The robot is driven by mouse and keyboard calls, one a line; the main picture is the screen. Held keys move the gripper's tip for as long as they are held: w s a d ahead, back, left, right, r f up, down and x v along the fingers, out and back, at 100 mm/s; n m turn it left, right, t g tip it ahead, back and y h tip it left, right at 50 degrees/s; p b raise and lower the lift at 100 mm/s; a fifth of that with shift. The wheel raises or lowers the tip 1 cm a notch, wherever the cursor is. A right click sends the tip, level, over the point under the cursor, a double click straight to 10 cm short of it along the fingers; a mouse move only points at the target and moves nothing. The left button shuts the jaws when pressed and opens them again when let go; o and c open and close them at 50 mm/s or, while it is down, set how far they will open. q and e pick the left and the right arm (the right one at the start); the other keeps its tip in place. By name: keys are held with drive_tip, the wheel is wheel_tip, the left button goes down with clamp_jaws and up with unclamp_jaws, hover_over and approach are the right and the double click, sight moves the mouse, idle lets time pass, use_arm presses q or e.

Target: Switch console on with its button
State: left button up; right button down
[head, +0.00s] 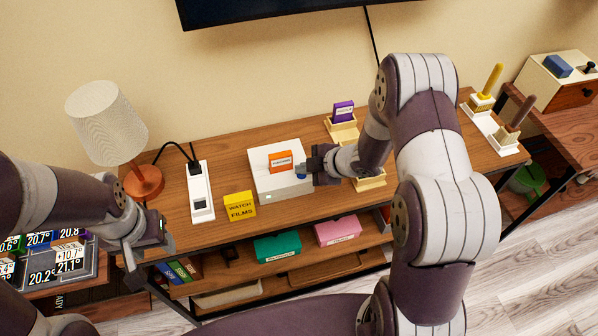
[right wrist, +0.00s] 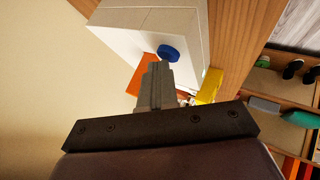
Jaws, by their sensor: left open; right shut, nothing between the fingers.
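The console (head: 263,186) is a white box on the wooden shelf top, with an orange cartridge (head: 281,160) standing in its top. A small pale-green spot shows on its front. That gripper is shut and empty at the console's right side. In the right wrist view its closed fingertips (right wrist: 158,70) are close to the button; I cannot tell whether they touch. My left gripper (head: 152,238) is open and empty at the shelf's front left.
A yellow "Watch Films" box (head: 240,206) stands left of the console. A white power strip (head: 200,192) and a lamp (head: 106,123) are further left. A purple cartridge (head: 343,110) in a holder stands behind right. Brushes (head: 487,88) stand at the right end.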

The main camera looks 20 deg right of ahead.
sight(305, 176)
drive_tip(key=shift+r+p, duration=0.85)
wheel_tip(305, 176, up, 5)
drive_tip(key=p, duration=0.4)
drive_tip(key=shift+p, duration=0.35)
idle(0.3)
